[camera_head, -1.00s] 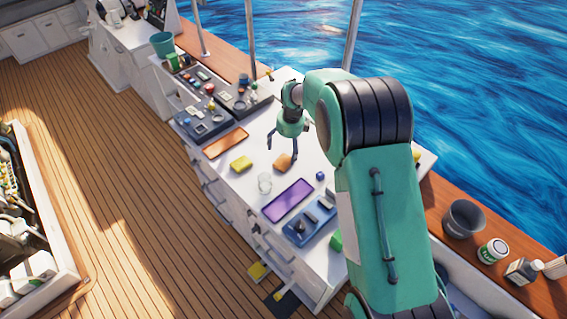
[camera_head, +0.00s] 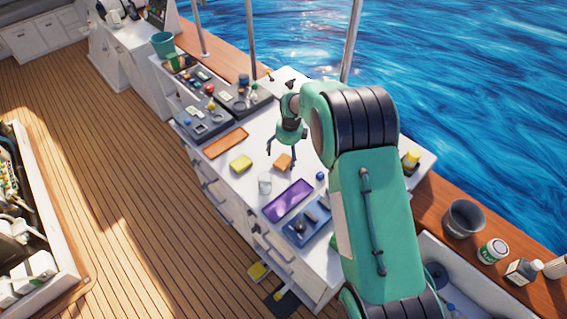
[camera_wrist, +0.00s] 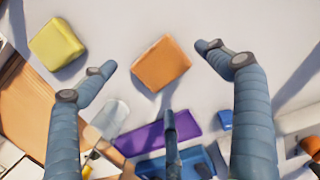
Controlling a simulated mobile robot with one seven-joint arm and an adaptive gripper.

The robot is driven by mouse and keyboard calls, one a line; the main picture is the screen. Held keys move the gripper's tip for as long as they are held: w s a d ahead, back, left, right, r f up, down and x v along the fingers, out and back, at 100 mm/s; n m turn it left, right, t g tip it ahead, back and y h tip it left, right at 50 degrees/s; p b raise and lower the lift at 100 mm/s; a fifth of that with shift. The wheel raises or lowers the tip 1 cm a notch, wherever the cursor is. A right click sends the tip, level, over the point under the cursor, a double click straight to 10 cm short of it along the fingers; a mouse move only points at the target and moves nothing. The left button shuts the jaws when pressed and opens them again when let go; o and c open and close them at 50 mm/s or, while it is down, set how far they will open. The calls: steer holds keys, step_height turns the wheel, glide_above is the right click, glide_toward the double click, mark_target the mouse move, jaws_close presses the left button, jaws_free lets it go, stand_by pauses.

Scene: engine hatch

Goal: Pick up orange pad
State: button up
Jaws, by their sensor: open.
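The orange pad (camera_head: 283,161) is a small block lying on the white counter. In the wrist view the orange pad (camera_wrist: 160,64) sits in the upper middle, tilted, between the two upper fingers and apart from them. My gripper (camera_head: 281,158) is open and empty, with its fingers pointing down above and around the pad. In the wrist view the fingers of my gripper (camera_wrist: 155,58) are spread wide, and a third finger shows at the bottom centre.
A yellow pad (camera_head: 241,163) lies left of the orange pad. A clear glass (camera_head: 265,183), a purple tray (camera_head: 288,201) and a blue tray (camera_head: 307,224) are nearer the front. An orange tray (camera_head: 226,143) and a control panel (camera_head: 208,115) are at the back left.

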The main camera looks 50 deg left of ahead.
mark_target(284, 161)
steer(key=shift+a+f, duration=0.15)
steer(key=shift+f, duration=0.8)
steer(key=shift+a+f, duration=0.1)
steer(key=shift+f, duration=0.8)
steer(key=c, duration=1.4)
